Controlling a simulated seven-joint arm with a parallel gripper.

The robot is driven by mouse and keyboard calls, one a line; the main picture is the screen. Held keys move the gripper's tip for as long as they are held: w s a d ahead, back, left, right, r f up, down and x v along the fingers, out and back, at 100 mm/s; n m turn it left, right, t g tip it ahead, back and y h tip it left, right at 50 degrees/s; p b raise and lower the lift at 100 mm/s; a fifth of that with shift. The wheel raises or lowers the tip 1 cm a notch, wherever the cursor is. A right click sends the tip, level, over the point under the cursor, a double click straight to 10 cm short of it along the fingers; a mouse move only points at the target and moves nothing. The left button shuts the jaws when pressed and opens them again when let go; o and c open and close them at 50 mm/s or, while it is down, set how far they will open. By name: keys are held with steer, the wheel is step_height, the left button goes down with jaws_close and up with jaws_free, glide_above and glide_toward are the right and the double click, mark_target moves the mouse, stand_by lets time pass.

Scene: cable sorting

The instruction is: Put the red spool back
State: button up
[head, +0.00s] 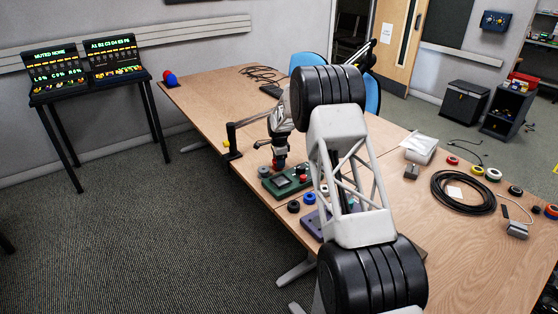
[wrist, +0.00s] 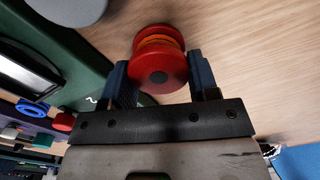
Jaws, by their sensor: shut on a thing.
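The red spool (wrist: 160,72), with an orange band around its middle, sits between the two dark blue fingers of my gripper (wrist: 159,80) in the wrist view. The gripper is shut on it. In the head view my gripper (head: 279,162) points down over the table, beside the far left end of a green device (head: 275,187). A bit of red shows at its tip. In the wrist view the green device (wrist: 75,60) lies to the left of the spool, with wood table to the right. I cannot tell whether the spool touches the table.
Small dark and blue spools (head: 309,198) and a purple device (head: 310,225) lie near the green one, partly behind my arm. A black cable coil (head: 462,193) and several coloured rolls (head: 477,170) lie at right. A black stand (head: 232,140) is at the left edge.

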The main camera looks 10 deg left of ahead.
steer(key=shift+f, duration=0.1)
stand_by(0.3)
steer(key=o, duration=1.4)
steer(key=shift+c, duration=0.2)
steer(key=shift+r, duration=3.45)
steer(key=shift+r, duration=0.1)
